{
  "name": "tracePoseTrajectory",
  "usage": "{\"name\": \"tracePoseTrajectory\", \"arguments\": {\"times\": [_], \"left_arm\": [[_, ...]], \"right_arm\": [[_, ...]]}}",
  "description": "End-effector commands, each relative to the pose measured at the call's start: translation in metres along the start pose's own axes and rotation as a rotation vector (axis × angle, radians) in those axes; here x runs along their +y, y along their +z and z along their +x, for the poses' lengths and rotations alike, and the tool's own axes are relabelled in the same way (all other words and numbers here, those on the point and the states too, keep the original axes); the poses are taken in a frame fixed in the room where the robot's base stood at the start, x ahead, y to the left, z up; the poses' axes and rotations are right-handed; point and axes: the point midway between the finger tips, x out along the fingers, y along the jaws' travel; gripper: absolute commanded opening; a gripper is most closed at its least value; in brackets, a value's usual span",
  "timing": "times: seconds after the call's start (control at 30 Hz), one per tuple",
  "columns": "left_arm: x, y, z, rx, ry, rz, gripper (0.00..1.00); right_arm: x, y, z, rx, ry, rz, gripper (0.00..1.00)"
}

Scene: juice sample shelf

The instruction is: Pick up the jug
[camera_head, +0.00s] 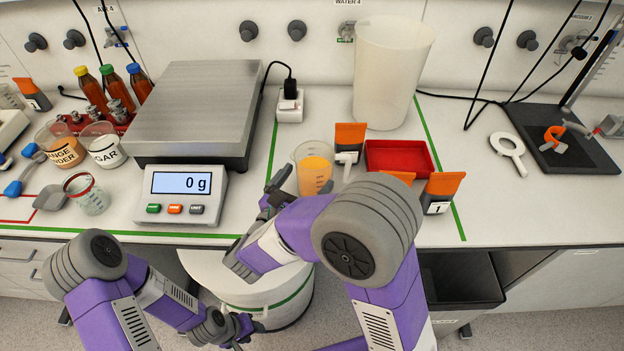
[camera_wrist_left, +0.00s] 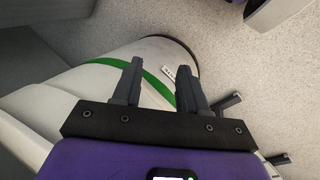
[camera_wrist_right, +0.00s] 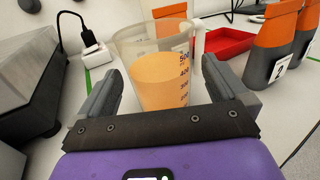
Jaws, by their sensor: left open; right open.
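The jug is a clear measuring jug (camera_head: 315,170) with orange contents, upright on the bench right of the scale. It also shows in the right wrist view (camera_wrist_right: 163,80), with volume marks on its side. My right gripper (camera_head: 272,188) is open at the jug's near left side. In the right wrist view the fingers (camera_wrist_right: 168,88) stand apart, with the jug ahead and between them in the picture; I see no clear contact. My left gripper (camera_head: 246,328) is open and empty, low in front of the bench. Its fingers also show in the left wrist view (camera_wrist_left: 157,85).
A scale (camera_head: 180,185) reading 0 g stands left of the jug. A red tray (camera_head: 400,157), orange-topped bottles (camera_head: 440,190) and a tall pale container (camera_head: 388,75) are right and behind. A white drum (camera_head: 290,308) stands on the floor below the bench edge.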

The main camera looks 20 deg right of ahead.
Motion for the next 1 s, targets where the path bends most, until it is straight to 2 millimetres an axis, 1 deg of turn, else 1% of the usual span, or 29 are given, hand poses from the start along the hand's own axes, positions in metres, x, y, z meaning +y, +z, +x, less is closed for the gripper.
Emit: {"name": "tracePoseTrajectory", "arguments": {"times": [0.2, 0.3, 0.43, 0.63, 1.0], "left_arm": [[-0.005, -0.001, 0.013, 0.0, 0.0, 0.0, 0.43], [-0.006, -0.001, 0.015, 0.0, 0.0, 0.0, 0.43], [-0.006, -0.001, 0.016, 0.0, 0.0, 0.0, 0.43], [-0.006, -0.001, 0.016, 0.0, 0.0, 0.0, 0.43], [-0.006, -0.001, 0.016, 0.0, 0.0, 0.0, 0.43]], "right_arm": [[0.001, -0.002, 0.032, 0.002, -0.003, 0.003, 1.0], [0.001, -0.002, 0.045, 0.002, -0.002, 0.002, 1.0], [0.002, 0.0, 0.052, 0.003, 0.002, 0.001, 1.0], [0.002, 0.0, 0.052, 0.003, 0.002, 0.001, 1.0], [0.002, -0.001, 0.052, 0.004, 0.002, 0.0, 0.43]]}}
